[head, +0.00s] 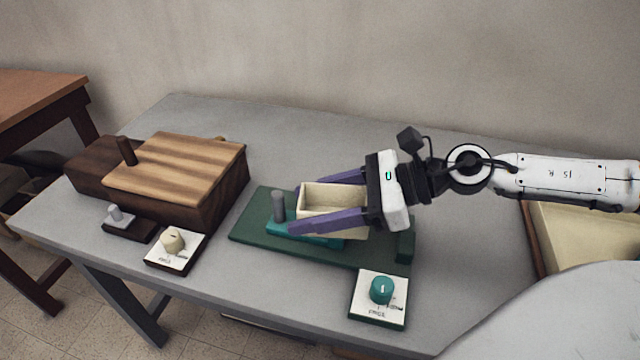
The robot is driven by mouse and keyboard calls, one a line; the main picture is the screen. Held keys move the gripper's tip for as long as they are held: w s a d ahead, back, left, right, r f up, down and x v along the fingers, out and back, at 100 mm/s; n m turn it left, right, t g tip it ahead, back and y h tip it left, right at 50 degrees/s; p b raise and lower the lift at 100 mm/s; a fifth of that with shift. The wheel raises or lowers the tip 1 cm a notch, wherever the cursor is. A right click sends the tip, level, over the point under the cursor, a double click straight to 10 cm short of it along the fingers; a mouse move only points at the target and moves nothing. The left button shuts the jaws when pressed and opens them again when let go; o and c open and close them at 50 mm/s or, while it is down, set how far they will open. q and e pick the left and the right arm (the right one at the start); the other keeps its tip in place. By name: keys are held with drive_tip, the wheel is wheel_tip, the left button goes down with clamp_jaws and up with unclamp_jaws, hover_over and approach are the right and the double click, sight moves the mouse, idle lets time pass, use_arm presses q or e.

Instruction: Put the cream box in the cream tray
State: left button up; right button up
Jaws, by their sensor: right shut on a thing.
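The cream box (335,197), open at the top, is at the middle of the table, over a teal block (318,240) on a dark green board (255,232). My right gripper (297,209) reaches in from the right, its purple fingers shut on the box along its two sides. I cannot tell whether the box touches the teal block. A cream tray (590,240) with a brown wooden edge is at the right, partly hidden by my right arm and by a pale shape in the lower right. My left gripper is not in view.
A dark wooden case (215,203) with a striped lid (180,165) stands at the left. A cream knob (173,240) and a teal knob (381,290) sit on plates near the front edge. A grey peg (279,206) stands beside the box. Table between board and tray is clear.

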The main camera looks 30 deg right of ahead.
drive_tip(key=shift+n+g+y, duration=0.3)
drive_tip(key=shift+n+y, duration=0.1)
drive_tip(key=shift+n, duration=0.1)
drive_tip(key=shift+s+a+r, duration=0.1)
drive_tip(key=shift+s+a, duration=0.25)
drive_tip(key=shift+s, duration=0.3)
drive_tip(key=shift+s+a+r, duration=0.15)
drive_tip(key=shift+s+a, duration=0.2)
drive_tip(key=shift+s, duration=0.35)
drive_tip(key=shift+s+a+r, duration=0.1)
drive_tip(key=shift+s+a, duration=0.25)
drive_tip(key=shift+s, duration=0.3)
